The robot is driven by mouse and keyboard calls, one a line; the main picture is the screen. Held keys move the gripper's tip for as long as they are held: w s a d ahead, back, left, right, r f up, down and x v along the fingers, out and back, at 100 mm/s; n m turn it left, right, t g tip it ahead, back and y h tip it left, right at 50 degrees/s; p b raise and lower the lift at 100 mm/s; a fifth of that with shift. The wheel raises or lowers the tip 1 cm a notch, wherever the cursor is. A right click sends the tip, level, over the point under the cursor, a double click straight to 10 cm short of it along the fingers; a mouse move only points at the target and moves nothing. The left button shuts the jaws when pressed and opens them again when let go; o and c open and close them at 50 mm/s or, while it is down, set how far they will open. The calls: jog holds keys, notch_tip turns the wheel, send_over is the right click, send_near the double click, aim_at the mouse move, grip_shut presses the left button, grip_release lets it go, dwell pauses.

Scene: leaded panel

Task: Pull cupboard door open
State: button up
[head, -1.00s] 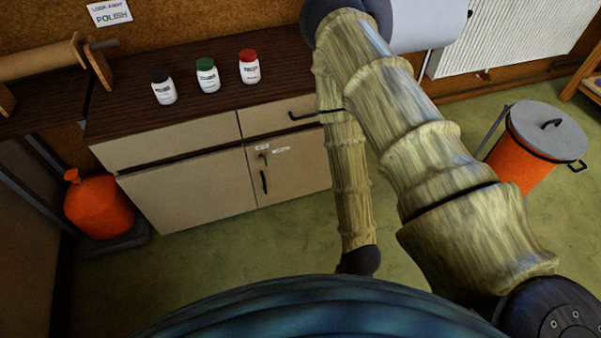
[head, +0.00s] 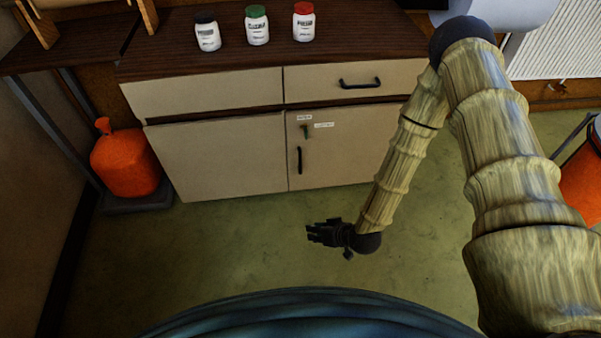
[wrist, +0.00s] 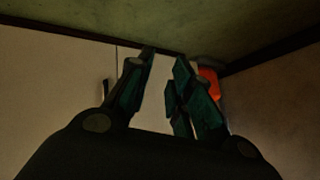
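The cupboard (head: 235,160) has a beige front under a dark wood top. Its right door (head: 350,150) is flush with the front and carries a black upright handle (head: 299,160). A green catch or key (head: 306,132) and small white labels sit above that handle. My gripper (head: 312,234) is in front of and below the door, apart from the handle, pointing left in the head view. In the wrist view my gripper (wrist: 163,65) has its two fingers spread with nothing between them. A dark handle (wrist: 106,90) shows left of the fingers, partly hidden.
A drawer with a black handle (head: 360,83) is above the door. Three jars, one with a green lid (head: 257,28), stand on the top. An orange container (head: 126,162) is at the left, an orange bin (head: 583,180) at the right. The green floor (head: 240,250) is clear.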

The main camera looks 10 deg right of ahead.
jog(key=w+f+n+t+y+b, duration=0.2)
jog(key=w+f+t+b, duration=0.25)
jog(key=w+b, duration=0.75)
jog(key=n+t+y+b, duration=0.2)
jog(key=t+b, duration=0.2)
jog(key=b, duration=0.3)
send_near(301, 164)
jog(key=shift+b+x, duration=2)
jog(key=shift+x, duration=3.3)
jog(key=shift+f, duration=0.1)
grip_shut()
